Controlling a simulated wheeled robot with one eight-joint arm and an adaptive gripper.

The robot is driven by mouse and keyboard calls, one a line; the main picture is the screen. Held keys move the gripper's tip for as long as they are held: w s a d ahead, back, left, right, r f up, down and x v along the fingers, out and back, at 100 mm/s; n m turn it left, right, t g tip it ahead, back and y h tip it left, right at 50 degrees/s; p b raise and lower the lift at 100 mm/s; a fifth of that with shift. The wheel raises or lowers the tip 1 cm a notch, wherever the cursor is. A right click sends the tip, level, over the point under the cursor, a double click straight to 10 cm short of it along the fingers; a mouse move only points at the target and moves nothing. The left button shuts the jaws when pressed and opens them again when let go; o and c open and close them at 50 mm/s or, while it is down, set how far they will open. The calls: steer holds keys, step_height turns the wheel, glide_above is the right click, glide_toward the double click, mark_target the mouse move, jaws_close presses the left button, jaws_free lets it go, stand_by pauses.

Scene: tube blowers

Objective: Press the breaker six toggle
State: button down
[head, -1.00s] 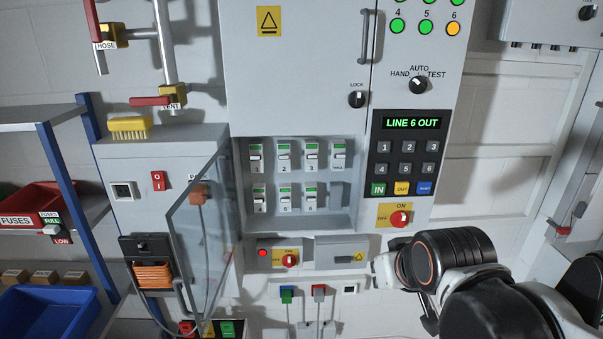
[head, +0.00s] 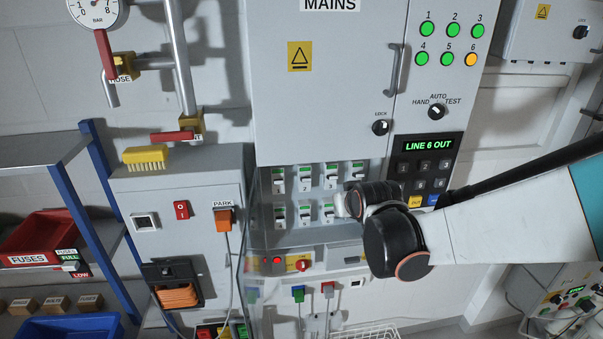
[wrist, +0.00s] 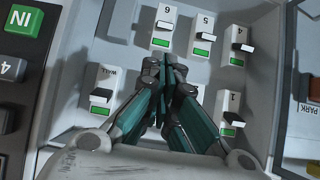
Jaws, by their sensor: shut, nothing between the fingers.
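Breaker six (wrist: 161,30) shows at the top of the wrist view, where the panel appears upside down, with its white toggle and a green window. In the head view it is in the lower breaker row (head: 328,210), left of my wrist. My gripper (wrist: 165,68) is shut and empty. Its fingertips appear just below breaker six in the wrist view, over the space between the rows; contact with the toggle is not visible. In the head view my wrist hides the fingers and the right part of the breaker bay.
Breaker five (wrist: 203,38) is beside six, with breaker four (wrist: 239,47) beyond. The WALL breaker (wrist: 103,98) and breaker one (wrist: 231,112) flank my fingers. A keypad (wrist: 14,75) borders the bay. The clear door (head: 257,250) stands open at left. The display (head: 428,144) reads LINE 6 OUT.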

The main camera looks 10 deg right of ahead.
mark_target(329, 205)
steer(key=shift+w, duration=0.1)
stand_by(0.3)
steer(key=shift+b+x, duration=0.4)
steer(key=shift+x, duration=4.6)
steer(key=shift+f, duration=0.1)
steer(key=shift+s+t+b, duration=0.25)
steer(key=shift+t+b, duration=0.05)
steer(key=shift+b, duration=0.45)
